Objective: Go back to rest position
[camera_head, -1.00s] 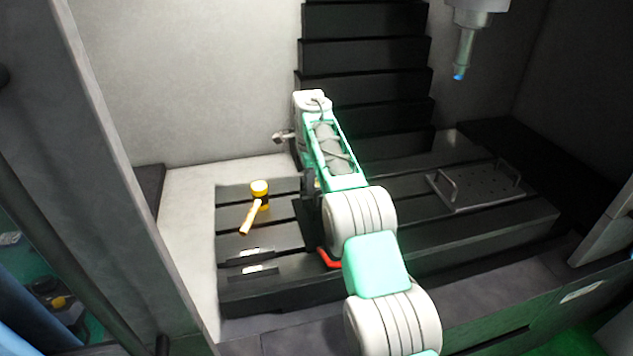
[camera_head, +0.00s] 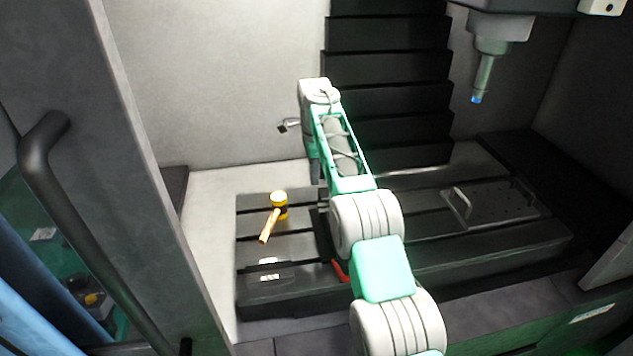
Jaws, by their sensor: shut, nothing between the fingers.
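My arm reaches from the bottom of the view into the machine chamber, over the dark slotted table (camera_head: 262,296).
A red item (camera_head: 340,270) is partly hidden by my arm. A plate with handles (camera_head: 497,205) lies at right, below the hanging spindle (camera_head: 483,78). A door frame with a dark handle (camera_head: 42,135) stands at left.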

